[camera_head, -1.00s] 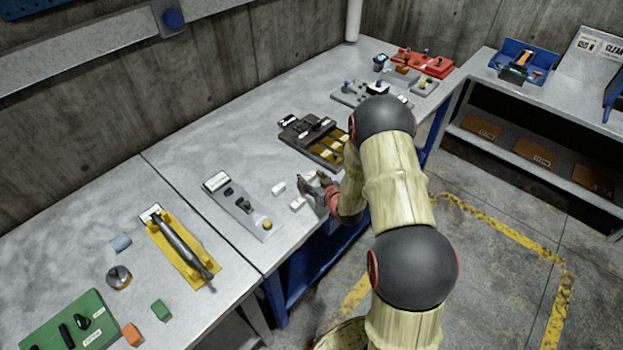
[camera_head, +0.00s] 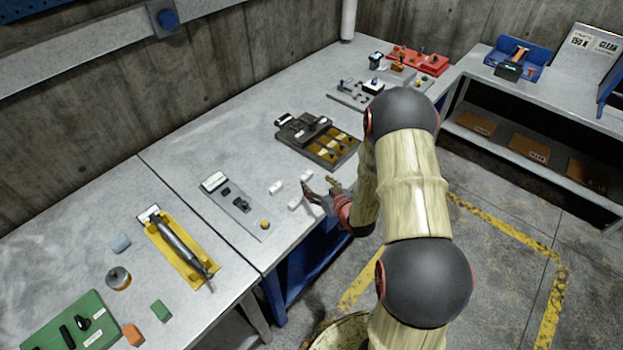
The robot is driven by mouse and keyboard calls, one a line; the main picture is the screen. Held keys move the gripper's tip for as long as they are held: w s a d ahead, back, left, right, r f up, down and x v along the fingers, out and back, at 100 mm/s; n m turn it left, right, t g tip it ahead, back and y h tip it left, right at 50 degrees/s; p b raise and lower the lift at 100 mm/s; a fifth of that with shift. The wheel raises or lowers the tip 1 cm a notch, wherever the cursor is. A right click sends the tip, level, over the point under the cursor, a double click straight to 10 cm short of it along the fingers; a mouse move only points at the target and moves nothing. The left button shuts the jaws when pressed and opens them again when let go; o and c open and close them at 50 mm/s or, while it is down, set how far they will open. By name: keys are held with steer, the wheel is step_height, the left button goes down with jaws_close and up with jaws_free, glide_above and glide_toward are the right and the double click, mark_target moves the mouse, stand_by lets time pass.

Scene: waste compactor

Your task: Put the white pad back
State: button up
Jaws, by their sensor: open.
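Several small white blocks, which look like pads, lie on the grey bench: one white pad (camera_head: 276,187) on the left, one (camera_head: 295,203) near the front edge, and one (camera_head: 306,176) farther back. I cannot tell which is the task's pad. My gripper (camera_head: 318,184) is open and empty, just right of the pads, low by the bench's front edge. The dark tray with yellow slots (camera_head: 312,160) is behind it, holding light pieces. A grey plate (camera_head: 235,207) with dark parts and an orange knob lies to the left.
A yellow holder with a grey tool (camera_head: 180,250), a green board (camera_head: 72,325) and loose blocks are on the left bench. A red tray (camera_head: 420,62) and a grey plate (camera_head: 360,94) are at the back. Clear bench surface lies behind the grey plate.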

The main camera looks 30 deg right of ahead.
steer(key=v, duration=0.3)
steer(key=shift+w, duration=0.1)
steer(key=shift+s+r, duration=0.3)
steer(key=shift+s, duration=0.1)
steer(key=s+a+r+g+h, duration=0.1)
steer(key=s+a+r+g, duration=0.15)
steer(key=r, duration=0.75)
steer(key=s+a+r+g+h, duration=0.15)
steer(key=a+r, duration=0.25)
steer(key=r, duration=0.7)
steer(key=s+a+r+g+y, duration=0.1)
steer(key=s+a+r, duration=0.2)
steer(key=s, duration=0.4)
steer(key=s+a+r+g+y, duration=0.1)
steer(key=s+a+r, duration=0.2)
steer(key=s+a, duration=0.2)
steer(key=s+a+r+g+y, duration=0.1)
steer(key=s+a+r, duration=0.2)
steer(key=s, duration=0.8)
steer(key=shift+a+r+n+g, duration=0.3)
steer(key=shift+a+g, duration=0.1)
steer(key=shift+a, duration=0.3)
steer(key=shift+f, duration=0.1)
